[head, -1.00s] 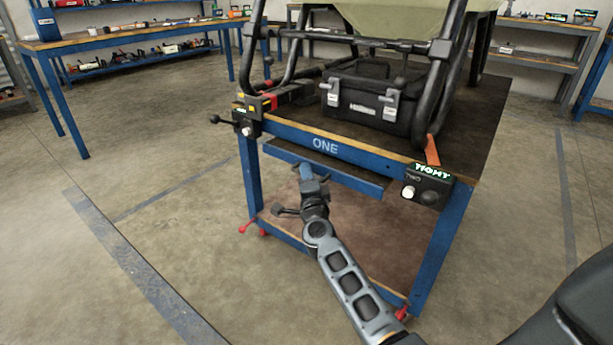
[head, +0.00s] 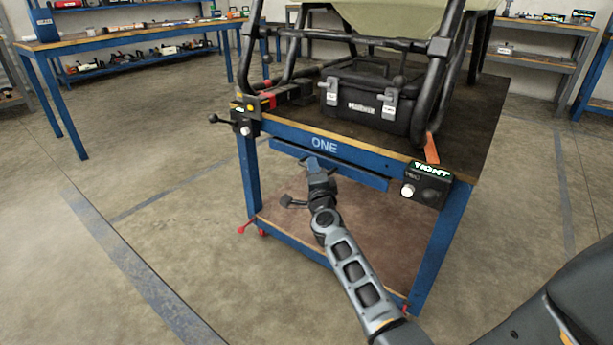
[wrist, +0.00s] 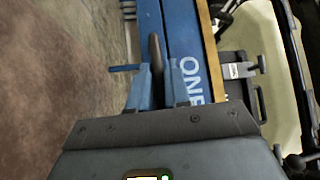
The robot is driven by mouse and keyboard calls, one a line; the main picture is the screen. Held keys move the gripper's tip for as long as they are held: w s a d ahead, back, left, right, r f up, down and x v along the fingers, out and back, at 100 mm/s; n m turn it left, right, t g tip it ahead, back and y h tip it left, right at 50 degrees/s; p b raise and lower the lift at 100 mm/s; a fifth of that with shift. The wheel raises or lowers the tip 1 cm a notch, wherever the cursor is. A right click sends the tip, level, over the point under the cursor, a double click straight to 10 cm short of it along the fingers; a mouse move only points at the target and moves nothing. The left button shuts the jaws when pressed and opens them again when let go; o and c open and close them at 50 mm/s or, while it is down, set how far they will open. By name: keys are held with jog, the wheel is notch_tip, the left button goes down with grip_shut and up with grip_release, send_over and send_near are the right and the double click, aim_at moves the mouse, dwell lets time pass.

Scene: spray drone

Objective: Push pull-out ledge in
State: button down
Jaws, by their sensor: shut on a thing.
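The pull-out ledge (head: 360,177) is a long blue bar under the front edge of the workbench marked ONE (head: 408,148). It sits close below the blue apron. In the wrist view the ledge (wrist: 149,18) runs beside the apron, with a dark handle (wrist: 155,50) on it. My gripper (head: 318,164) is at the ledge's front, left of its middle. In the wrist view my gripper (wrist: 160,80) has its two blue fingers on either side of the handle, shut on it. The fingers hide part of the handle.
A black case (head: 365,103) and a tubular black frame stand on the bench top. A control box (head: 428,185) hangs at the front right corner, and a clamp (head: 243,120) at the left corner. A lower shelf (head: 370,225) lies below. The floor in front is clear.

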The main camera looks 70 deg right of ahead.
jog(key=shift+s+d, duration=0.1)
jog(key=shift+d, duration=0.3)
jog(key=c, duration=1.2)
grip_release()
jog(key=shift+f, duration=0.1)
jog(key=shift+p+v, duration=0.65)
jog(key=shift+v, duration=3.25)
jog(key=shift+a, duration=0.15)
